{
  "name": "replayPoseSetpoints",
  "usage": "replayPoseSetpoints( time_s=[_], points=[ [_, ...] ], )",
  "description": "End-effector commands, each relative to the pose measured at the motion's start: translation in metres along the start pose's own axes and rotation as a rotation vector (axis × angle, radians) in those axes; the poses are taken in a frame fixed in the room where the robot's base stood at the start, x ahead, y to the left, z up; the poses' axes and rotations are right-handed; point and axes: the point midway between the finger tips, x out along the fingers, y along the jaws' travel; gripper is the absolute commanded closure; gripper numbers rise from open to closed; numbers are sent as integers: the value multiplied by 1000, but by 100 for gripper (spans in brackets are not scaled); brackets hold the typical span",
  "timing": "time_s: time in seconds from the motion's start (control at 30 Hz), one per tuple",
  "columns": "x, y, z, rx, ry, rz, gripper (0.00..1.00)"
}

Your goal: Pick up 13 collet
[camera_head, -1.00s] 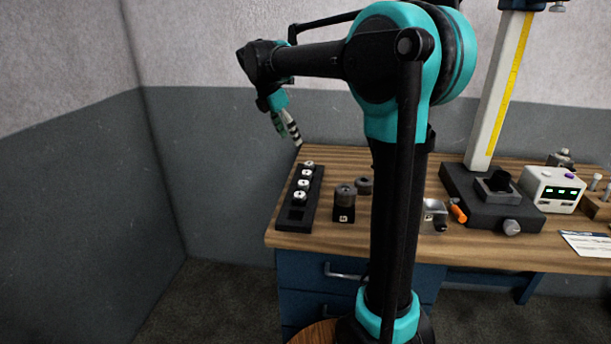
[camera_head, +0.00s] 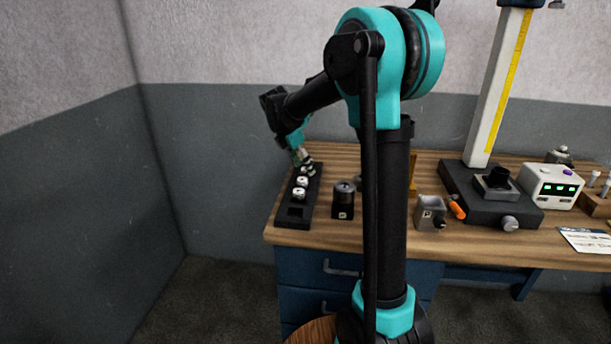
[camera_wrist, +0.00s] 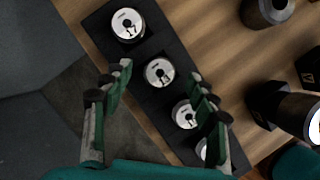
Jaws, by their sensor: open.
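A black rack (camera_head: 295,222) stands at the left end of the bench, with several round silver collets in a row. Collets show at the near part (camera_head: 298,193), in the middle (camera_head: 302,182) and, in the wrist view, at the top (camera_wrist: 128,24), centre (camera_wrist: 158,72) and lower right (camera_wrist: 185,113). Numbers are engraved on their faces, but I cannot tell surely which is the 13 collet. My gripper (camera_head: 304,160) is over the far end of the rack. In the wrist view my gripper (camera_wrist: 160,82) is open and empty, its fingers on either side of the row. The right finger partly hides the lower collets.
A grey block (camera_head: 430,213) and an orange-handled tool (camera_head: 456,208) lie further right. A height stand (camera_head: 492,205) and a white display box (camera_head: 552,188) are at the right. A wall is behind the bench.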

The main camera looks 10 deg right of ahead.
Motion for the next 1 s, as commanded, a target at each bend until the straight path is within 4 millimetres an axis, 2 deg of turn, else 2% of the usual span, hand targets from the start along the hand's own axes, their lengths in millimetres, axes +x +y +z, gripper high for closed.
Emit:
replayPoseSetpoints(
  time_s=[0.13, 0.37, 0.47, 0.83, 1.0],
  points=[
    [13, 0, 0, 0, 0, 1, 41],
    [15, 0, 0, -1, 0, 1, 41],
    [14, 0, 0, -1, 0, 1, 51],
    [14, 0, 0, -1, 0, 1, 97],
    [14, 0, 0, -1, 0, 1, 100]
  ],
)
